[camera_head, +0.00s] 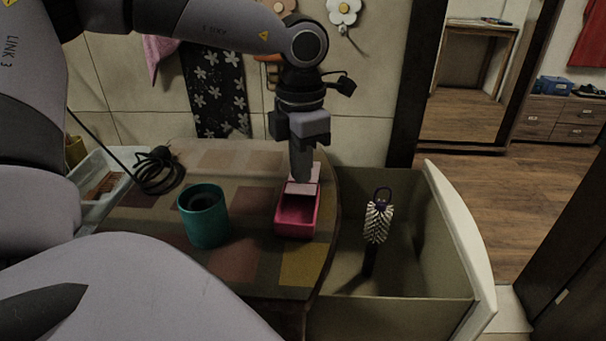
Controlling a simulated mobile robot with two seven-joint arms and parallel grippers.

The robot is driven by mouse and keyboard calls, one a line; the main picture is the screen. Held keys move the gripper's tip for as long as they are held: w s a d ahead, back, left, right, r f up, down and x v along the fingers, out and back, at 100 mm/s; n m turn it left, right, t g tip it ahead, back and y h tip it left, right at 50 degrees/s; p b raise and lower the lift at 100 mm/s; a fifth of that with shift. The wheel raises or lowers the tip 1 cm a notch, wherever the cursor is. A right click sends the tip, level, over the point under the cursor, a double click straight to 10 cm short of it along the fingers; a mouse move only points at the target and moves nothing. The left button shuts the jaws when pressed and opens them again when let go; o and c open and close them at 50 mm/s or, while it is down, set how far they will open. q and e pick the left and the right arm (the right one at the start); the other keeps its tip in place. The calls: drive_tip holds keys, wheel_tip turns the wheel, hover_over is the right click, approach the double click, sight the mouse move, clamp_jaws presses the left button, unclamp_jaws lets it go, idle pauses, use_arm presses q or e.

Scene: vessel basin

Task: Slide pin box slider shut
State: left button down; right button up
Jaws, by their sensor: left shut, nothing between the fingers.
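The pin box is a small pink box (297,229) near the right end of the patterned table top. Its front part is open and shows a dark red inside. A paler pink slider (302,187) shows at its far end. My left gripper (301,178) points straight down over that far end, with its fingers shut and empty. The fingertips are at the slider; I cannot tell whether they touch it. They hide part of the slider and the box's back. My right gripper is not in view.
A teal cup (204,216) stands left of the box. A coiled black cable (158,171) and a clear tray (97,190) lie further left. A tiled wall is close behind.

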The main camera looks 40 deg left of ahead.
use_arm(q)
drive_tip(key=shift+f+b, duration=0.25)
drive_tip(key=shift+b, duration=0.05)
idle(0.5)
drive_tip(key=shift+f+b, duration=0.3)
drive_tip(key=shift+b, duration=0.05)
drive_tip(key=shift+f, duration=0.2)
drive_tip(key=shift+s+d+b, duration=0.1)
drive_tip(key=shift+s+b, duration=0.05)
drive_tip(key=shift+b, duration=0.2)
drive_tip(key=shift+s+d, duration=0.25)
drive_tip(key=shift+s, duration=0.1)
idle(0.4)
wheel_tip(320, 180, up, 7)
drive_tip(key=p, duration=0.3)
drive_tip(key=shift+p, duration=0.4)
idle(0.6)
